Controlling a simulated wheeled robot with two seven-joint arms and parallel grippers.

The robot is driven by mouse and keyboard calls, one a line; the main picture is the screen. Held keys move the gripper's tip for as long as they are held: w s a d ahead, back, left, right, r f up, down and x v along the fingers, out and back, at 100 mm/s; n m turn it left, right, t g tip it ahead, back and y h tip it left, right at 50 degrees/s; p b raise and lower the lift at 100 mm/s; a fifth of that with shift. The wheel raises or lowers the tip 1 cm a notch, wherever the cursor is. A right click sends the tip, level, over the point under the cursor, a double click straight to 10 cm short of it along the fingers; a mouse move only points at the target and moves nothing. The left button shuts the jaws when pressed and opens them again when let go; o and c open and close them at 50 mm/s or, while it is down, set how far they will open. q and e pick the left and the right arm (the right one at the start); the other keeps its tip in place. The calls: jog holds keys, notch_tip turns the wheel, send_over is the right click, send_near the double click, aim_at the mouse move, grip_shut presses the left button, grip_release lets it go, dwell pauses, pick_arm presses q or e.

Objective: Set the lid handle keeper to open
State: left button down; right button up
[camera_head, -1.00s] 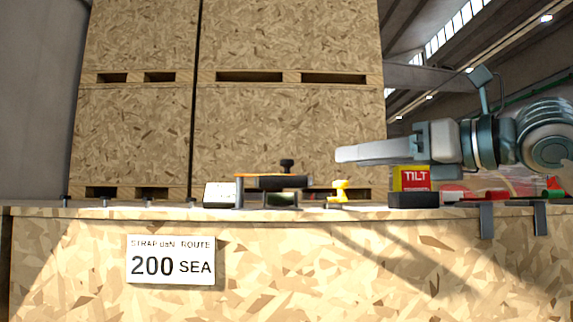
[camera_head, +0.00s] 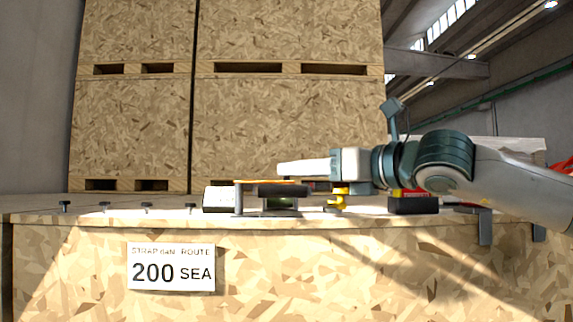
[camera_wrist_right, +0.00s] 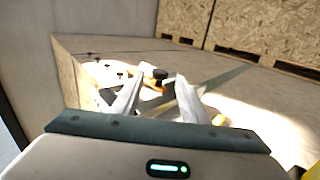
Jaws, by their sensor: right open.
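The handle mechanism sits on the crate top near its front edge: a dark bar (camera_head: 283,190) with a thin orange strip (camera_head: 258,182) and a grey upright post (camera_head: 239,198). I cannot tell which part is the keeper or how it is set. A black knob (camera_wrist_right: 160,74) shows in the wrist view, just beyond and between my right fingertips; in the head view it is hidden behind the gripper. My right gripper (camera_head: 284,168) is open and empty, just above the mechanism. It also shows in the wrist view (camera_wrist_right: 159,84). My left gripper is out of view.
A yellow piece (camera_head: 338,199) stands right of the mechanism, below my gripper. A black block (camera_head: 413,205) lies farther right, a white box (camera_head: 219,199) left. Several dark bolts (camera_head: 104,207) stand on the left of the crate top. Tall chipboard crates (camera_head: 290,120) rise behind.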

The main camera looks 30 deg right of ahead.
jog(key=shift+p+x, duration=0.6)
jog(key=shift+x, duration=1.65)
grip_shut()
